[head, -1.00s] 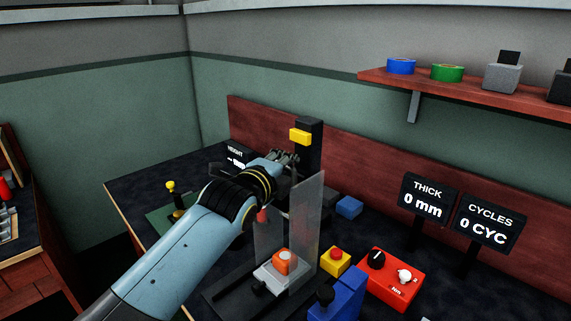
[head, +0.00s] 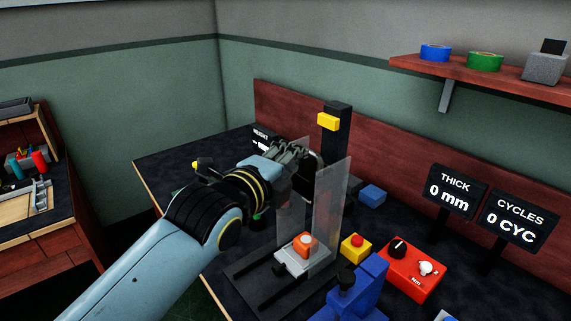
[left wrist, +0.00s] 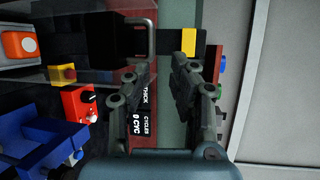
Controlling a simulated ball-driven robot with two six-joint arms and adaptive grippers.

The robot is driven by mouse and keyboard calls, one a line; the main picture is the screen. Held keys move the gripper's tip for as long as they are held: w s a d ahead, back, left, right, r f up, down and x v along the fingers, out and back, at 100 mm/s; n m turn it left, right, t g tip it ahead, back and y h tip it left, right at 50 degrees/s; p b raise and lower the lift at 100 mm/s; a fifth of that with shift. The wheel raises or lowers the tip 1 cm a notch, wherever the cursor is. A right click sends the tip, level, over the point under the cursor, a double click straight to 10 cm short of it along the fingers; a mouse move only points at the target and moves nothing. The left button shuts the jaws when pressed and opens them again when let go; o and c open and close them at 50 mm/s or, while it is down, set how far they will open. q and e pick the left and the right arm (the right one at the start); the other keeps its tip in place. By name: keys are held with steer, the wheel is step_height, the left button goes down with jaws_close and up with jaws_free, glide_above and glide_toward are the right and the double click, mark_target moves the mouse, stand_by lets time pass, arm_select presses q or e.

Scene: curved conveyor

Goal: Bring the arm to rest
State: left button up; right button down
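My left gripper (head: 312,150) is in front of the black column of a press-like fixture (head: 336,145). In the left wrist view, the two fingers of my left gripper (left wrist: 160,62) stand apart with nothing between them. A grey bar handle (left wrist: 147,36) shows just beyond the left fingertip; I cannot tell whether they touch. My left forearm reaches in from the lower left of the head view. My right gripper is not in view.
Clear panels (head: 330,215) stand below and right of the gripper, around an orange button block (head: 303,243). A yellow box (head: 354,250), blue fixture (head: 360,290) and red control box (head: 415,275) stand nearby. A shelf (head: 465,72) hangs at upper right.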

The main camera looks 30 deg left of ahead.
arm_select(q)
steer(key=shift+s+r, duration=0.1)
steer(key=shift+s, duration=0.85)
